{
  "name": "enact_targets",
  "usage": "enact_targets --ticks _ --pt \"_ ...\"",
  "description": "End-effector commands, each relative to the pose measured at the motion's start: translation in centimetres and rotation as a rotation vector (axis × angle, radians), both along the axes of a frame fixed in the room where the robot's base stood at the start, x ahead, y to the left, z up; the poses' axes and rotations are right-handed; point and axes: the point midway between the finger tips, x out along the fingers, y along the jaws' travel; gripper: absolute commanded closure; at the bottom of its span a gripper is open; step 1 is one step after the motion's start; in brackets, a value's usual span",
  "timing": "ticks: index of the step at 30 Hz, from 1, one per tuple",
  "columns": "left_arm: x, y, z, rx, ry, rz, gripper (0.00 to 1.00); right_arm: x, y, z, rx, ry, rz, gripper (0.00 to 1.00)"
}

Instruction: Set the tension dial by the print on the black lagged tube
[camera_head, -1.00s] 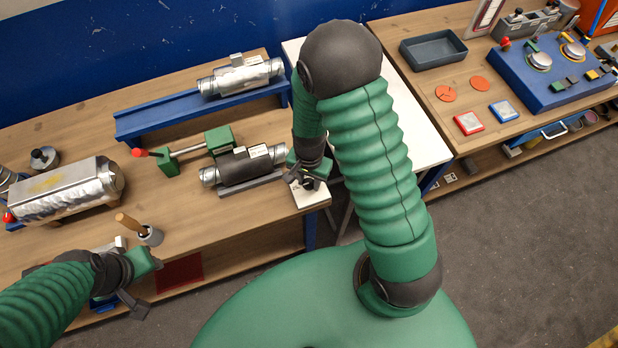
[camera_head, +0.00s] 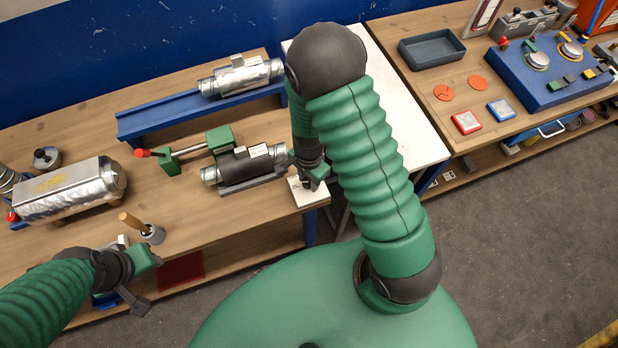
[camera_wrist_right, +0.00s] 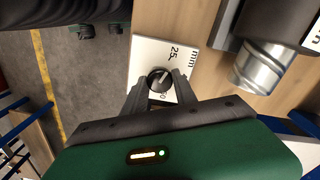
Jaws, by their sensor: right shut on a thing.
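The black lagged tube (camera_head: 240,171) lies in a dark cradle on the bench, with bare metal ends and a white label on top. Its print is too small to read in the head view. The tension dial's white plate (camera_head: 311,193) is at the bench's right end; the wrist view shows it with "25" and "mm" (camera_wrist_right: 150,52). My right gripper (camera_head: 306,184) is shut on the dark dial knob (camera_wrist_right: 158,77), a finger on either side. The knob's pale pointer line shows between the fingers. My left gripper (camera_head: 143,283) is at lower left, its fingers unclear.
A silver tube (camera_head: 241,77) rests on a blue stand behind the black tube. A green clamp with a red knob (camera_head: 142,153) stands left of it. A foil-wrapped duct (camera_head: 68,190) and a wooden-handled brush (camera_head: 131,221) are further left. A blue control panel (camera_head: 553,75) is at the right.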

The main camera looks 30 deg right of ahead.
Motion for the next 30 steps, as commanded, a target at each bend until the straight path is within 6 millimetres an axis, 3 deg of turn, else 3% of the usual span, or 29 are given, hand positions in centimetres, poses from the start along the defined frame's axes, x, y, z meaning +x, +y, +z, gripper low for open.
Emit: enact_targets --ticks 4,5,9,20,23,30 --pt "0.0 0.0 0.0 0.000 0.000 0.000 0.64 0.2 0.1 0.1 0.001 -0.004 0.003 1.00" --pt "0.0 0.0 0.0 0.000 0.000 0.000 0.64 0.2 0.1 0.1 0.001 -0.004 0.003 0.63" --pt "0.0 0.0 0.0 0.000 0.000 0.000 0.64 0.1 0.1 0.0 0.001 -0.003 0.003 0.45" --pt "0.0 0.0 0.0 0.000 0.000 0.000 0.64 0.1 0.0 0.5 0.000 -0.003 0.004 0.45" --pt "0.0 0.0 0.1 0.000 0.000 0.000 0.64 0.2 0.0 2.1 -0.002 -0.006 0.005 0.45" --pt "0.0 0.0 0.7 0.000 0.000 0.000 0.64 0.3 0.2 9.1 0.001 -0.009 0.006 0.45"
